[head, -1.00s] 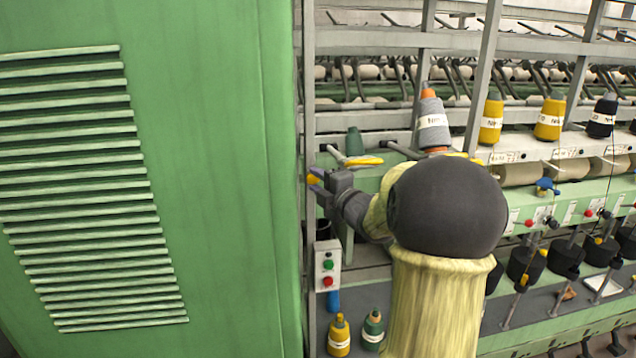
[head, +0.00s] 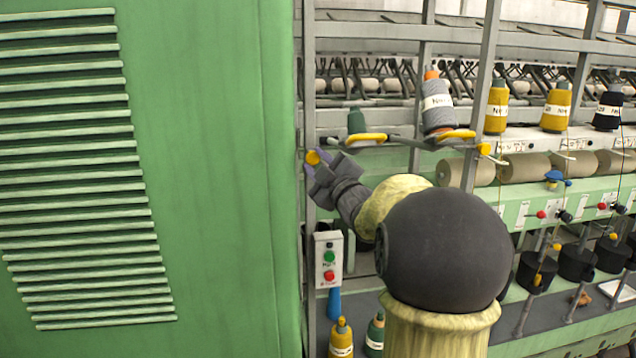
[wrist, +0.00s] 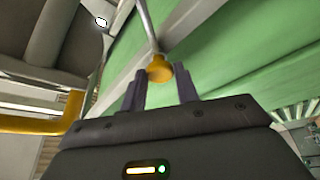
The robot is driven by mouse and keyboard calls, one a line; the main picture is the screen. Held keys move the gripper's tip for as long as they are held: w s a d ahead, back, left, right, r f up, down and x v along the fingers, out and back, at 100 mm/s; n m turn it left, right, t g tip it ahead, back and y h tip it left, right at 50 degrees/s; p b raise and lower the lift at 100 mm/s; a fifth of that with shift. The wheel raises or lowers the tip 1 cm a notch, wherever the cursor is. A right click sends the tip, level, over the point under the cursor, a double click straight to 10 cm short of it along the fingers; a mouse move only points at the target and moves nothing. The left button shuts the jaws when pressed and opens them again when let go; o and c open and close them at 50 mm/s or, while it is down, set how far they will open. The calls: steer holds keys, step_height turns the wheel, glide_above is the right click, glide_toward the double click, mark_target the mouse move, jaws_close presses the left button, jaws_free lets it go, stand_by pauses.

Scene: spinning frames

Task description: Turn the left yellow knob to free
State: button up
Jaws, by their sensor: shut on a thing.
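The left yellow knob (head: 313,157) is a small round yellow cap by the grey upright beside the green cabinet. In the wrist view the knob (wrist: 159,70) sits on the end of a thin pale rod, between my two dark fingers. My gripper (head: 318,164) is shut on it in the head view, reaching in from the right; the gripper (wrist: 160,90) also shows in the wrist view with a finger on each side of the knob. The fingers hide part of the knob's sides. I cannot tell its turn angle.
The green cabinet (head: 215,190) stands close on the left. Yellow bars (head: 372,137) lie right of the knob. A button box (head: 328,259) hangs below. Yarn cones, including a grey one (head: 437,104), stand at the right.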

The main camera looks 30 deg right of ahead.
steer(key=m+h+b, duration=0.1)
steer(key=m+b, duration=0.2)
steer(key=m+t+h+b, duration=0.1)
steer(key=m+b, duration=0.1)
steer(key=f+m+h+b, duration=0.1)
steer(key=m+b, duration=0.2)
steer(key=shift+w+a+m+h+b, duration=0.1)
steer(key=shift+a+m+h+b, duration=0.2)
steer(key=shift+h, duration=0.1)
steer(key=m+h+b, duration=0.2)
steer(key=m+b, duration=0.1)
steer(key=m, duration=0.1)
steer(key=shift+r+m+h+b, duration=0.15)
steer(key=shift+m+h+b, duration=0.45)
steer(key=shift+m, duration=0.4)
steer(key=o, duration=0.9)
steer(key=shift+r, duration=0.1)
steer(key=shift+o, duration=0.3)
steer(key=shift+d, duration=0.1)
steer(key=shift+r, duration=0.1)
